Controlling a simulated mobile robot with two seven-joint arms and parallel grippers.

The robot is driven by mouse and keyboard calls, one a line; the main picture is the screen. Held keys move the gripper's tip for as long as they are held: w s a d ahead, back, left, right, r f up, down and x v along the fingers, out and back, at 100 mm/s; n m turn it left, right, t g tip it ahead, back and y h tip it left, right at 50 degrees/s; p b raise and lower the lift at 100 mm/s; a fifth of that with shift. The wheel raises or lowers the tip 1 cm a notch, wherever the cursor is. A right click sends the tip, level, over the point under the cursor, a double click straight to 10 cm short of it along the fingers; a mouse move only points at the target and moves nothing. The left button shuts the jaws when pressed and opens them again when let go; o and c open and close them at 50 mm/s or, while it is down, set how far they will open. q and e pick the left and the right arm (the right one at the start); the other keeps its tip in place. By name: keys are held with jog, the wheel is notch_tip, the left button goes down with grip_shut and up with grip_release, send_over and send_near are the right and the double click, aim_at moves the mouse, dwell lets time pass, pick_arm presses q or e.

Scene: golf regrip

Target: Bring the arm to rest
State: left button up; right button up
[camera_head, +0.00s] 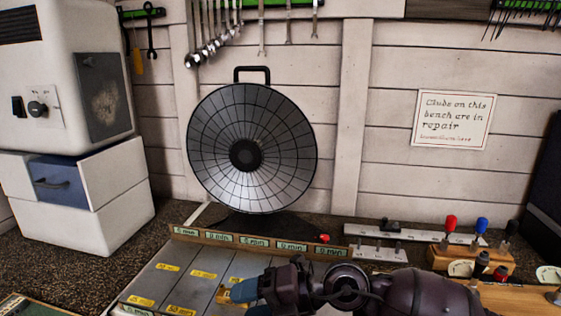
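My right arm comes in from the lower right, dark purple-grey, and lies low across the front of the picture. Its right gripper (241,297) has blue fingertips and points left over the grey labelled tray (168,286). A small yellowish piece (226,296) shows beside the fingertips; I cannot tell whether it is touched or held. The lower part of the gripper is cut off by the bottom edge, so its opening is unclear. My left gripper is not in view.
A round dish-shaped heater (288,135) stands behind the tray. A white cabinet (110,215) with a blue drawer is at left. A wooden block with red and blue knobs (466,261) stands at right, near my arm. Wrenches (262,30) hang above.

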jog(key=w+d+r+m+t+y, duration=0.1)
jog(key=d+r+m+t+y, duration=0.2)
jog(key=m+t, duration=0.4)
jog(key=d+r+m+t, duration=0.3)
jog(key=r+m+t, duration=0.1)
jog(key=m+t, duration=0.3)
jog(key=d+f+m+t+h, duration=0.2)
jog(key=d+f+m+h, duration=0.2)
jog(key=d+m+h, duration=0.35)
jog(key=d+f+m+t+h, duration=0.3)
jog(key=d+m+h, duration=0.4)
jog(key=m+h, duration=0.1)
jog(key=s+d+f+m+g+h, duration=0.45)
jog(key=s+d+f+g, duration=0.45)
jog(key=f, duration=0.3)
jog(key=s+d+f+m+g+y, duration=0.1)
jog(key=s+d+f+g, duration=0.15)
jog(key=s, duration=0.45)
jog(key=s+d+f+m+g+y, duration=0.1)
jog(key=s+f+g, duration=0.3)
jog(key=s, duration=0.3)
jog(key=w+f+n+t, duration=0.1)
jog(key=w+f+t, duration=0.6)
jog(key=f, duration=0.3)
jog(key=shift+w+a+t, duration=0.15)
jog(key=shift+t, duration=0.3)
